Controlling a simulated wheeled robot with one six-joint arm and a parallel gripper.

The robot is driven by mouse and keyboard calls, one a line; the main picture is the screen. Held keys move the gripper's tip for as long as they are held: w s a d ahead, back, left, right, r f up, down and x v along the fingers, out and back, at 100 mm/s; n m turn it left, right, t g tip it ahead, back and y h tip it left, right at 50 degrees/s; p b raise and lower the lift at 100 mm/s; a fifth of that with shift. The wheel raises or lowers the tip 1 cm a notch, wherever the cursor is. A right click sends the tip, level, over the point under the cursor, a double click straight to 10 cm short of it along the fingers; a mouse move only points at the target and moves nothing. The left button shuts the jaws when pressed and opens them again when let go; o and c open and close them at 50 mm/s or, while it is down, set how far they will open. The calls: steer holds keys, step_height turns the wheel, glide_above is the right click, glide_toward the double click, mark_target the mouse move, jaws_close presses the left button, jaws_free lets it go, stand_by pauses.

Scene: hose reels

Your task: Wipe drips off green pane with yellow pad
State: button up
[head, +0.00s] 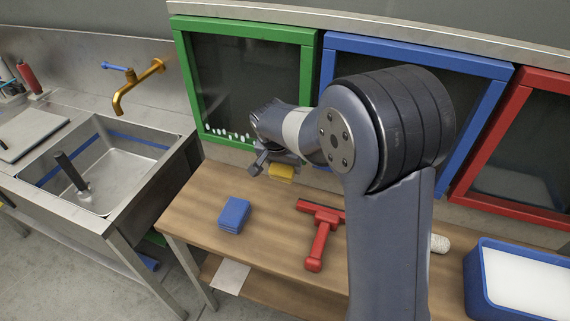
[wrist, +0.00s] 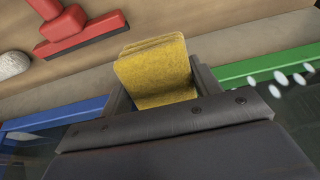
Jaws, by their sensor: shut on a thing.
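The green-framed pane (head: 247,75) hangs on the wall at the back left of the bench, with white drips (head: 226,132) in a row along its lower edge. Some drips also show in the wrist view (wrist: 281,77), beside the green frame (wrist: 262,66). My gripper (head: 272,168) is shut on the yellow pad (head: 282,171), holding it above the back of the bench, just below the green frame. In the wrist view the pad (wrist: 156,72) sits between the fingers. My arm hides part of the pane's lower right.
A blue pad stack (head: 234,215) and a red squeegee (head: 321,235) lie on the wooden bench. A blue-framed pane (head: 341,60) and a red-framed pane (head: 518,90) hang to the right. A blue tub (head: 474,285) stands at right, a sink (head: 110,165) at left.

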steer(key=w+a+p, duration=0.4)
steer(key=a, duration=0.9)
steer(key=w+a+p, duration=0.5)
steer(key=a, duration=0.7)
steer(key=shift+a, duration=0.35)
stand_by(1.6)
steer(key=s+a+b, duration=0.2)
steer(key=s+b, duration=0.2)
steer(key=s, duration=0.2)
steer(key=shift+s+a, duration=0.2)
steer(key=shift+s, duration=0.05)
stand_by(1.1)
